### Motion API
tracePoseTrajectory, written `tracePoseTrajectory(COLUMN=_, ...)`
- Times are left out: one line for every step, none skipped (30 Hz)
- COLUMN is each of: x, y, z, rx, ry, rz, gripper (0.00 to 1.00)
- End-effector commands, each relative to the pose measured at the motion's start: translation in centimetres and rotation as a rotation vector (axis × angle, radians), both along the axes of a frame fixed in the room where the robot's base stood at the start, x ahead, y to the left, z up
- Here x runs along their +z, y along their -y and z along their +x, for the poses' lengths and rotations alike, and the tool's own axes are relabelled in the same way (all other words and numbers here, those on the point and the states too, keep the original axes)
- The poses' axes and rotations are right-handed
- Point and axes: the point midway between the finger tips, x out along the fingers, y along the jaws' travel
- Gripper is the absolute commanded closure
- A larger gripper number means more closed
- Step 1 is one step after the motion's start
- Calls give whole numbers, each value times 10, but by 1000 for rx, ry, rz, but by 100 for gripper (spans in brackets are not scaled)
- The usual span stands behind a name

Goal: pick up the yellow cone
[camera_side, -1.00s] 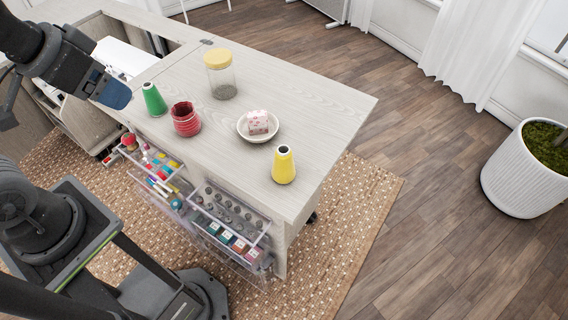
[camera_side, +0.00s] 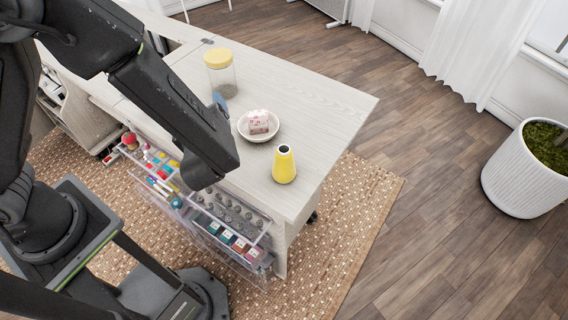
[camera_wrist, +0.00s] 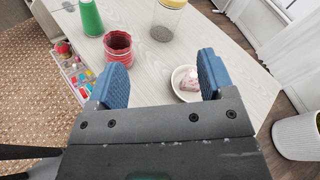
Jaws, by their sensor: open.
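The yellow cone (camera_side: 284,166) stands upright near the front right corner of the cabinet top in the side view, with a dark opening at its tip. It does not show in the wrist view. My gripper (camera_wrist: 161,68) is open and empty, its two blue fingers spread apart over the cabinet top. In the side view my arm hides most of it; a bit of blue finger (camera_side: 219,102) shows left of the white bowl. The gripper is to the left of the cone and apart from it.
The white bowl (camera_side: 243,130) holding a pink-and-white block (camera_side: 258,121) stands between gripper and cone. A yellow-lidded jar (camera_side: 221,75) is behind. A green cone (camera_wrist: 91,18) and red jar (camera_wrist: 118,46) stand left. Clear drawers (camera_side: 230,215) stick out below the front edge.

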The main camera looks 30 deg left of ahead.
Motion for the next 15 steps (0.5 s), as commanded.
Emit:
tracePoseTrajectory(x=-16, y=19, z=6, rx=-112, ry=-12, rz=83, gripper=25)
tracePoseTrajectory(x=-24, y=31, z=10, rx=-179, ry=-14, rz=126, gripper=25)
tracePoseTrajectory(x=-34, y=47, z=14, rx=-267, ry=-13, rz=182, gripper=25)
tracePoseTrajectory(x=-43, y=58, z=16, rx=-332, ry=-12, rz=220, gripper=25)
tracePoseTrajectory(x=-51, y=70, z=17, rx=-395, ry=-10, rz=255, gripper=25)
tracePoseTrajectory(x=-62, y=84, z=17, rx=-474, ry=-8, rz=297, gripper=25)
tracePoseTrajectory(x=-70, y=95, z=17, rx=-529, ry=-5, rz=324, gripper=25)
tracePoseTrajectory(x=-77, y=104, z=16, rx=-580, ry=-2, rz=349, gripper=25)
tracePoseTrajectory(x=-87, y=115, z=14, rx=-639, ry=1, rz=376, gripper=25)
tracePoseTrajectory(x=-93, y=122, z=12, rx=-680, ry=3, rz=393, gripper=25)
tracePoseTrajectory(x=-98, y=128, z=11, rx=-713, ry=4, rz=407, gripper=25)
tracePoseTrajectory(x=-104, y=134, z=9, rx=-751, ry=9, rz=422, gripper=25)
tracePoseTrajectory(x=-107, y=139, z=8, rx=-774, ry=11, rz=430, gripper=25)
tracePoseTrajectory(x=-110, y=141, z=7, rx=-790, ry=11, rz=436, gripper=25)
tracePoseTrajectory(x=-112, y=144, z=7, rx=-806, ry=13, rz=442, gripper=25)
